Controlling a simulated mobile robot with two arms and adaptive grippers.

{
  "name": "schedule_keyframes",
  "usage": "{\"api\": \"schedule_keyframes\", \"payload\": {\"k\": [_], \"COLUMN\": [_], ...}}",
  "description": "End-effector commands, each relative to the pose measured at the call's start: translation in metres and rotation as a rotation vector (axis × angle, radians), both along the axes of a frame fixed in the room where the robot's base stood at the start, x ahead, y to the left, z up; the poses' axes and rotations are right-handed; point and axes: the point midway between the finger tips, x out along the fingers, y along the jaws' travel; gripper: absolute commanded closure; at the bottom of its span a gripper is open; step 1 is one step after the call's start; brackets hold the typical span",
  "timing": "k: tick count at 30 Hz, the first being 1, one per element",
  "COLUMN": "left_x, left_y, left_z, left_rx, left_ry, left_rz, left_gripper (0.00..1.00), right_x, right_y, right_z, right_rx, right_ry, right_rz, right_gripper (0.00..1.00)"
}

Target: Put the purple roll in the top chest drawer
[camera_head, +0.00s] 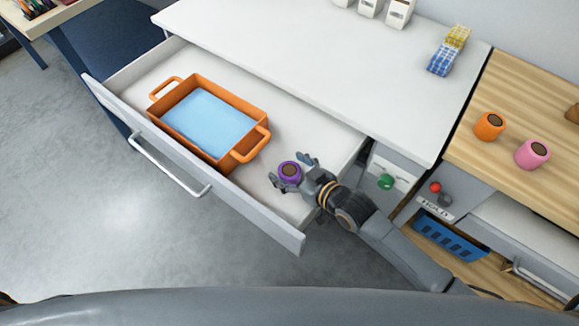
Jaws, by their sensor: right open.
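The purple roll (290,172), with a brown core facing up, is inside the outline of the pulled-out top drawer (268,198) of the white chest, near its right end. My right gripper (294,169) reaches in from the right. Its fingers are open, one on either side of the roll. I cannot tell whether the roll rests on the drawer floor or whether a finger touches it. My left gripper is not in view.
An orange tray (216,158) with side handles and a pale blue inside takes up the drawer's left and middle. The white chest top (300,50) is mostly clear. Orange (489,127) and pink (533,154) rolls stand on the wooden surface at right. A blue basket (450,237) sits below it.

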Motion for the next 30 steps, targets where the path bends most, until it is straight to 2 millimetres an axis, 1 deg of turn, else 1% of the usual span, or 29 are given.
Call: {"api": "schedule_keyframes", "payload": {"k": [5, 9, 11, 21, 25, 30], "left_x": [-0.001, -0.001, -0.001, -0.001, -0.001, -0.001], "left_y": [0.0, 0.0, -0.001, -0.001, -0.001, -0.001], "left_z": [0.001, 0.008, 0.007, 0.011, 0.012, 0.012], "left_rx": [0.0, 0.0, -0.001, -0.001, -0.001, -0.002], "left_ry": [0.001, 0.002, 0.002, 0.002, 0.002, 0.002], "left_rz": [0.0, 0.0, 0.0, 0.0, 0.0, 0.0], "left_gripper": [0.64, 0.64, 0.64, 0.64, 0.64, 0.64], "right_x": [0.0, -0.001, -0.011, -0.062, -0.074, -0.081], "right_y": [0.0, -0.002, -0.01, -0.056, -0.068, -0.075], "right_z": [0.003, 0.017, 0.017, 0.046, 0.053, 0.058], "right_rx": [0.001, 0.001, -0.001, -0.002, -0.001, 0.001], "right_ry": [-0.001, -0.001, 0.001, 0.002, 0.001, 0.001], "right_rz": [0.0, 0.0, 0.0, 0.001, 0.0, 0.0], "right_gripper": [0.23, 0.23, 0.23, 0.23, 0.23, 0.23]}}
